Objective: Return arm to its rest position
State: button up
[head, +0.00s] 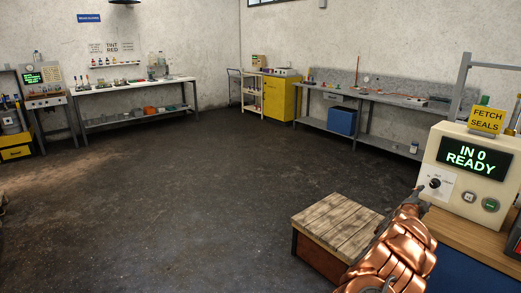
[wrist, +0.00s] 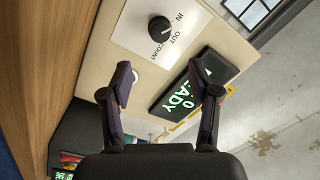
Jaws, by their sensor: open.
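My copper-coloured arm (head: 392,255) reaches up at the lower right of the head view, beside a cream control box (head: 465,165). My gripper (wrist: 165,88) is open and empty in the wrist view, its two dark fingers apart in front of the box's face. The box has a black knob (wrist: 160,28) on a white plate marked IN, OUT and COUNT. Its dark screen (head: 467,157) reads "IN 0 READY" in green. In the wrist view one finger overlaps the screen (wrist: 175,103). I cannot tell whether the fingers touch the box.
A wooden-topped crate (head: 335,222) stands left of my arm. The box sits on a wooden bench (head: 465,238) under a yellow "FETCH SEALS" sign (head: 486,120). Benches line the far walls, with a yellow cabinet (head: 279,100) between them. The middle floor (head: 190,190) is clear.

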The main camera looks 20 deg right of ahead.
jog(key=w+a+r+n+t+y, duration=0.25)
jog(key=w+a+y, duration=0.25)
jog(key=w+a, duration=0.55)
jog(key=w+a+r+n+t+y, duration=0.3)
jog(key=w+a, duration=0.4)
jog(key=a, duration=0.7)
jog(key=s+a+r+n+y, duration=0.2)
jog(key=a+n+y, duration=0.3)
jog(key=a, duration=0.9)
jog(key=s+a+r+n+y, duration=0.15)
jog(key=a+n+y, duration=0.3)
jog(key=a, duration=1.05)
jog(key=s+a+f+n+g+y, duration=0.1)
jog(key=s+a+n+g+y, duration=0.35)
jog(key=s+a, duration=1.25)
jog(key=s+d+f+n+g+h, duration=0.1)
jog(key=s+g, duration=0.3)
jog(key=s, duration=1.3)
jog(key=s+d+f+n+g+h, duration=0.2)
jog(key=s+f+n+g+h, duration=0.1)
jog(key=s, duration=1.5)
jog(key=shift+s+f+n+g+h, duration=0.25)
jog(key=shift+n+g+h, duration=0.25)
jog(key=shift+g, duration=0.7)
